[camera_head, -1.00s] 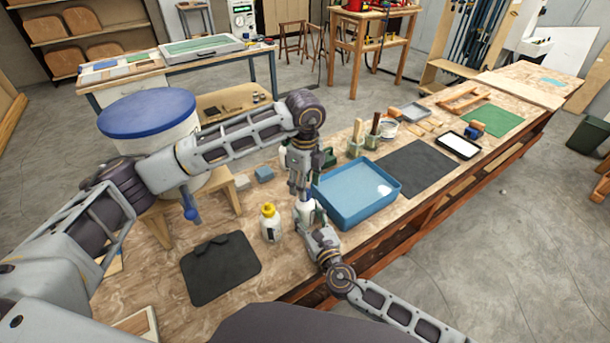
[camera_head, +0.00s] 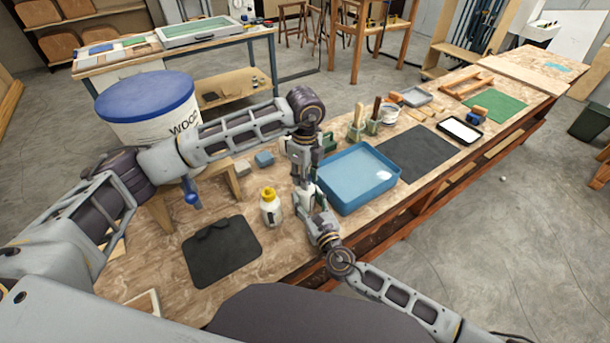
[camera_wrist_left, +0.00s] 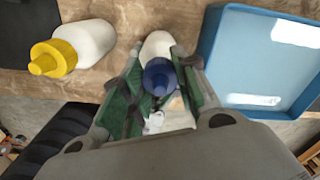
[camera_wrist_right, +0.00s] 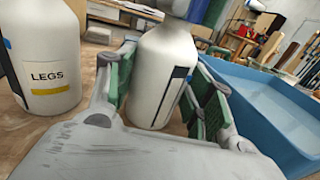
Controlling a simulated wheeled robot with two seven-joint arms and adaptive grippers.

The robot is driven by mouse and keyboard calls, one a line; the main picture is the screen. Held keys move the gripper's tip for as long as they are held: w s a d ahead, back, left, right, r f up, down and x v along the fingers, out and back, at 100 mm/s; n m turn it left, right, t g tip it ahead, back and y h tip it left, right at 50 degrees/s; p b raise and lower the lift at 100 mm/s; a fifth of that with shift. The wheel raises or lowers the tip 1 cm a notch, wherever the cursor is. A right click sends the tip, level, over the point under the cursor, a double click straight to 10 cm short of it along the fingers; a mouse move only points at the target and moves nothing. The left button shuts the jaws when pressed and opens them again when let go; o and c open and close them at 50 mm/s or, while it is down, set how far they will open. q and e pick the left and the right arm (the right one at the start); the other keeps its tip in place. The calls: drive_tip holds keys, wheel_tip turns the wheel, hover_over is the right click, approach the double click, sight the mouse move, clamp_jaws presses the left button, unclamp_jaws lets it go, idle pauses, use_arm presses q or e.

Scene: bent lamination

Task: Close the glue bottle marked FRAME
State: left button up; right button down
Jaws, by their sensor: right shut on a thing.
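A white glue bottle with a blue cap (camera_wrist_left: 160,78) stands upright at the near left corner of the blue tray. My right gripper (camera_wrist_right: 157,90) is shut around the body of this bottle (camera_wrist_right: 160,75); its label is turned edge-on and I cannot read it. My left gripper (camera_wrist_left: 158,85) points down from above, its fingers open on either side of the blue cap; I cannot tell if they touch it. In the head view both grippers largely hide the bottle. A second white bottle with a yellow cap (camera_head: 269,194), marked LEGS (camera_wrist_right: 48,78), stands to the left.
The blue tray (camera_head: 350,203) is close on the right of the held bottle. A black mat (camera_head: 222,250) lies at the near left. A large blue-lidded tub (camera_head: 150,95) stands behind my left arm. Brushes (camera_head: 366,118) and a dark sheet (camera_head: 418,153) are farther along the bench.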

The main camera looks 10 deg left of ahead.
use_arm(q)
clamp_jaws()
drive_tip(key=shift+m, duration=0.3)
drive_tip(key=m, duration=1.9)
